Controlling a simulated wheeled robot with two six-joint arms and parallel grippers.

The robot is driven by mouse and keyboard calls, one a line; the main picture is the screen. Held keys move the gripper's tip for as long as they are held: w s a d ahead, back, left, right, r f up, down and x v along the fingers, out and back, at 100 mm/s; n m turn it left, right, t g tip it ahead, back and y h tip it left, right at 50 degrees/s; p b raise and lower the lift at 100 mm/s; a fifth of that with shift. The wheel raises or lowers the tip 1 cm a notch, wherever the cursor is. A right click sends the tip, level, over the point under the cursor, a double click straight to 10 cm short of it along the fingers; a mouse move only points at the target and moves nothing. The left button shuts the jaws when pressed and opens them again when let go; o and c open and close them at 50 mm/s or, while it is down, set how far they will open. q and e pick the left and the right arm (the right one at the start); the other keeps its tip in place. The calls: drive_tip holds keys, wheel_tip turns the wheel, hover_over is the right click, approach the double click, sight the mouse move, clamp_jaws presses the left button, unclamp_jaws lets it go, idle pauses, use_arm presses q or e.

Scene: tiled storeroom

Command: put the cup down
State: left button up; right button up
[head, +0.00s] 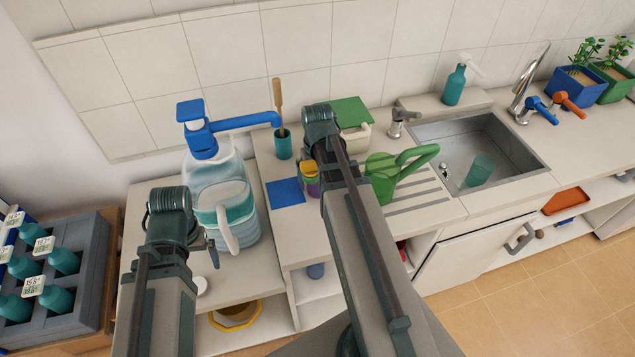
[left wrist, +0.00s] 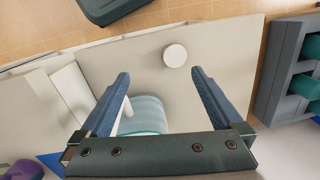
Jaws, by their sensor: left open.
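A teal see-through cup (head: 480,168) stands tilted in the metal sink (head: 425,130) at the right of the head view, away from both arms. My left gripper (head: 213,252) is mostly hidden behind its own arm in the head view. In the left wrist view my left gripper (left wrist: 162,82) has its two blue fingers wide apart with nothing held between them. A teal jug with a white handle (head: 228,230) stands close by it; its teal side (left wrist: 148,110) shows beyond the fingers. My right gripper is hidden; only that arm shows.
A large water bottle (head: 205,170) with a blue pump stands behind the jug. A white disc (left wrist: 175,55) lies on the counter. A green watering can (head: 385,180) stands by the sink. A grey crate of teal bottles (head: 85,240) is at the left.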

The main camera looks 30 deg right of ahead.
drive_tip(key=c, duration=1.2)
drive_tip(key=shift+c, duration=0.2)
drive_tip(key=shift+r, duration=0.2)
wheel_tip(320, 180, up, 18)
drive_tip(key=p, duration=1.8)
drive_tip(key=shift+f, duration=0.15)
